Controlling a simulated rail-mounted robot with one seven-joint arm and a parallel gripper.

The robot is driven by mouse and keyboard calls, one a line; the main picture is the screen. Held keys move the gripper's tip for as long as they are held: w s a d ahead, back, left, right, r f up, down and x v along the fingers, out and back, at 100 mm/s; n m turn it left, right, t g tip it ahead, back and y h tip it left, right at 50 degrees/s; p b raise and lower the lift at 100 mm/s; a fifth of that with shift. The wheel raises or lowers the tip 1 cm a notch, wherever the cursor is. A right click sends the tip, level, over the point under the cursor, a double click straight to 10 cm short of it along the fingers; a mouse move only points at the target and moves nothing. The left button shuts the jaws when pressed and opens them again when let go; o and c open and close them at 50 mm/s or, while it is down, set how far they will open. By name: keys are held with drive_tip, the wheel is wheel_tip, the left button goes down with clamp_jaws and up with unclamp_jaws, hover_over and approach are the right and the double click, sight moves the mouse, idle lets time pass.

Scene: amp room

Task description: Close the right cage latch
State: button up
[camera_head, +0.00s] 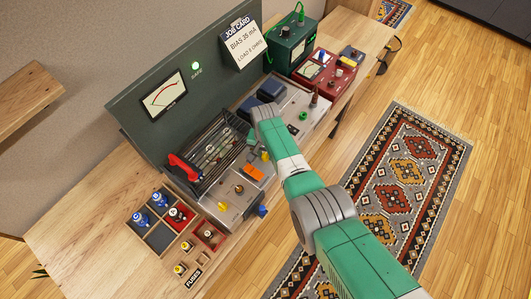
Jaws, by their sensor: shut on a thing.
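The wire cage (212,150) sits on the amp chassis (228,212) below the green panel. A red latch (185,166) shows at the cage's left end. My gripper (252,138) is at the cage's right end, reached by my green and white arm from the lower right. Its fingers are small and mostly hidden by my wrist. It is shut at the place of the right cage latch, which I cannot see clearly behind it. I cannot tell the right latch's angle.
A tray of tubes (160,228) and fuse holders (180,268) stand at the front left. Orange and yellow parts (252,172) sit on the chassis close to my gripper. A red meter box (322,70) and a green box (290,48) stand at the far right. A green lamp (196,66) is lit.

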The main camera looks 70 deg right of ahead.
drive_tip(key=n+b, duration=0.1)
drive_tip(key=n, duration=1.2)
drive_tip(key=shift+n, duration=0.4)
idle(0.4)
drive_tip(key=o, duration=1)
drive_tip(key=shift+r+p, duration=1.15)
drive_tip(key=shift+r, duration=2.75)
